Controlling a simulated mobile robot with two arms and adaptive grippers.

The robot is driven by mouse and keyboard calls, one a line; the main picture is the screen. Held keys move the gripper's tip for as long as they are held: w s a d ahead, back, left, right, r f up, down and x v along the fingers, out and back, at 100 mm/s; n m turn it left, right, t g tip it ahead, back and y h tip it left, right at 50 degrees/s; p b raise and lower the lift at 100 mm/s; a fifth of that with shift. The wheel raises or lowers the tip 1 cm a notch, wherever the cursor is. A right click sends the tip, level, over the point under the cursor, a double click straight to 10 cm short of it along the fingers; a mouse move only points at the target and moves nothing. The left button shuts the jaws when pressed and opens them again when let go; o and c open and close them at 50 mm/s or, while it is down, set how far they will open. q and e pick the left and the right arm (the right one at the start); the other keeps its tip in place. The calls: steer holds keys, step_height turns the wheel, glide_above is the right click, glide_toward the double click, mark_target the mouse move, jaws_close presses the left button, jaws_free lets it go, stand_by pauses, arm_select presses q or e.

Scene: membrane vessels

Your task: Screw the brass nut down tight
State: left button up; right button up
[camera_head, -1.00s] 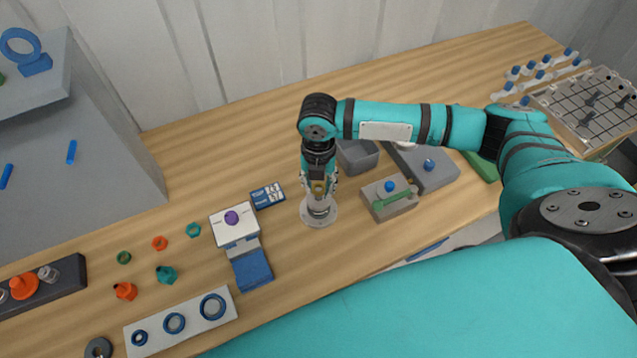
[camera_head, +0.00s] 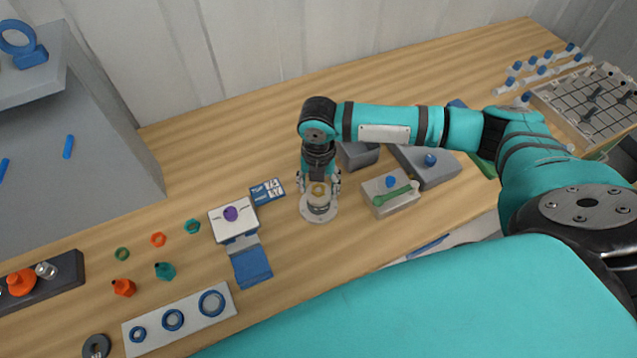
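The brass nut (camera_head: 318,189) shows as a small gold hexagonal ring at the top of a metal vessel (camera_head: 319,208), which stands upright on a round pale flange on the table. My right gripper (camera_head: 320,184) points straight down over the vessel. Its fingers are spread to the left and right of the nut, with gaps visible beside it, so it looks open. How far down the nut sits on its thread is too small to tell. My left gripper is not in view.
Left of the vessel are a blue-and-white card (camera_head: 267,191) and a white block with a purple knob (camera_head: 231,213). A grey bin (camera_head: 357,155) stands behind. The table in front of the vessel is clear.

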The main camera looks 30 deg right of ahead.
step_height(320, 180, up, 12)
stand_by(0.6)
